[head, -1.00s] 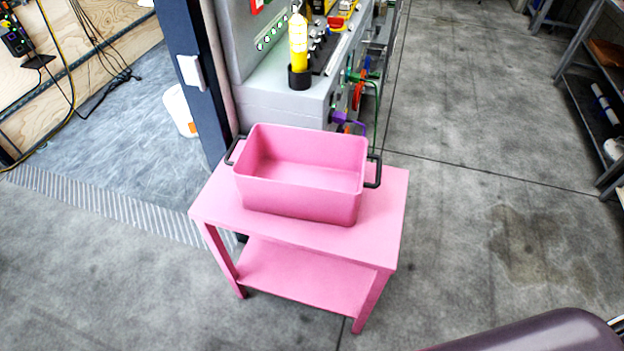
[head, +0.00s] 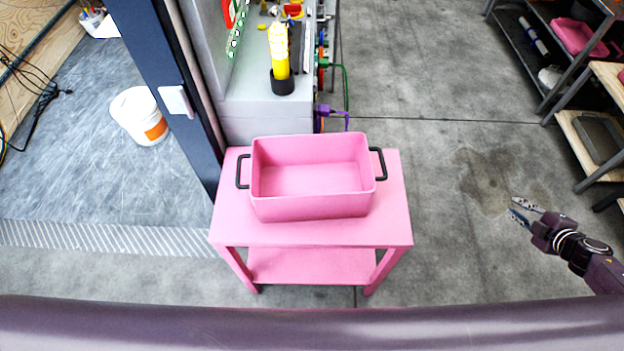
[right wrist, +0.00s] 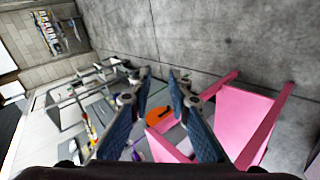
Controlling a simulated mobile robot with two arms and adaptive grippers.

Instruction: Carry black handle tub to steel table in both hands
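The pink tub (head: 312,207) with a black handle on each side stands upright and empty on a pink table (head: 330,235) with a lower shelf. Its left handle (head: 242,171) and right handle (head: 378,164) are both free. My right gripper (head: 520,211) is open and empty, well to the right of the table and apart from the tub. In the right wrist view its two fingers (right wrist: 159,85) are spread, with the pink table (right wrist: 245,115) to the right. My left gripper is not in view. I cannot identify a steel table for certain.
A grey cabinet (head: 262,112) with a yellow bottle (head: 279,50) stands just behind the table. A dark blue post (head: 165,90) is at its left, with a white bucket (head: 140,116) beyond. Shelves (head: 565,60) stand at the far right. The floor right of the table is clear.

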